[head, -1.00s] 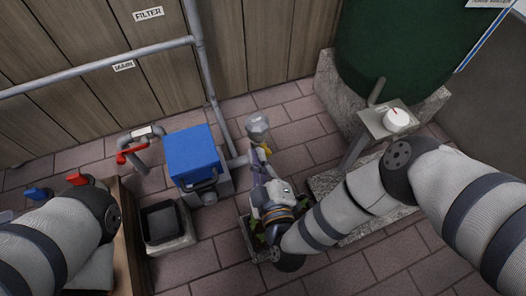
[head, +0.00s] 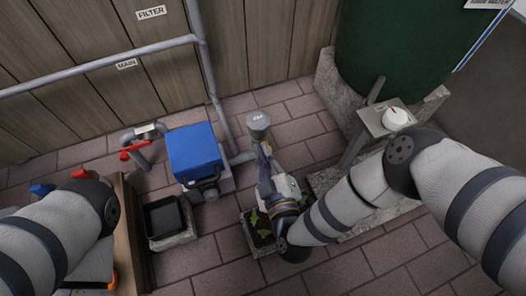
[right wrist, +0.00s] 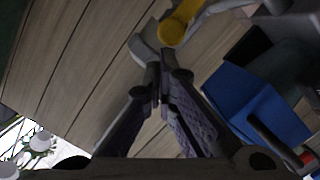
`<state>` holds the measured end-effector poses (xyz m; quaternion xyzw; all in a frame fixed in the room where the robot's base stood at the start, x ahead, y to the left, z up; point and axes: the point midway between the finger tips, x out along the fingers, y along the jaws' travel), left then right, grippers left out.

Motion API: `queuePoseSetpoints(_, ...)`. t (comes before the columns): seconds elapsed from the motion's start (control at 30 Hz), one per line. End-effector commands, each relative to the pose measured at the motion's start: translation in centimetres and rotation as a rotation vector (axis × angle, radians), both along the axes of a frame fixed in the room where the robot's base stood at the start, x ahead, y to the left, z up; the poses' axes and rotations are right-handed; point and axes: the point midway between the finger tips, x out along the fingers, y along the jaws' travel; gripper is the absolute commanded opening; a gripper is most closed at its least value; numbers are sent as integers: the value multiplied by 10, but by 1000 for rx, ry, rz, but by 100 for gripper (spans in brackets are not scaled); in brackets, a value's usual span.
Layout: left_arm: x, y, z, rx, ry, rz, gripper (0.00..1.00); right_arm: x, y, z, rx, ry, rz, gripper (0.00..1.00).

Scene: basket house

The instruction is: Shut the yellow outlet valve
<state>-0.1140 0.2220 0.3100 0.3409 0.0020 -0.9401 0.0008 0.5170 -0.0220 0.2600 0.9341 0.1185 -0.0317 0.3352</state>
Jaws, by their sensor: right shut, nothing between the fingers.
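The yellow outlet valve handle (right wrist: 176,27) shows at the top of the right wrist view, beside a grey pipe fitting. In the head view the outlet pipe's grey top (head: 258,120) stands right of the blue box, and my gripper mostly hides the handle there. My right gripper (head: 264,152) is at the outlet pipe in the head view, below its top. In the right wrist view its fingertips (right wrist: 160,78) are together and empty, just short of the yellow handle. I cannot tell whether they touch the fitting. My left arm is at the left; its gripper is out of view.
A blue box (head: 195,152) stands left of the outlet. A red-handled valve (head: 134,150) and a black bin (head: 164,216) are farther left. A planter (head: 258,243) sits under my right wrist. A post with a white dial (head: 396,118) and a green tank (head: 390,45) stand right.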

Motion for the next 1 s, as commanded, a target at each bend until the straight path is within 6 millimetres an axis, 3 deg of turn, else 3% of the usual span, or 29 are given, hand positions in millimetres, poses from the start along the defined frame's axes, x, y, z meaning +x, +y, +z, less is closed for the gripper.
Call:
queuePoseSetpoints(0.57, 4, 0, 8, 2, -22, 3, 40, 5, -15, 3, 147, 47, -1, 0)
queuePoseSetpoints(1.0, 7, -1, 12, 3, -37, 5, 40, 13, -41, -2, 411, 134, -2, 0)
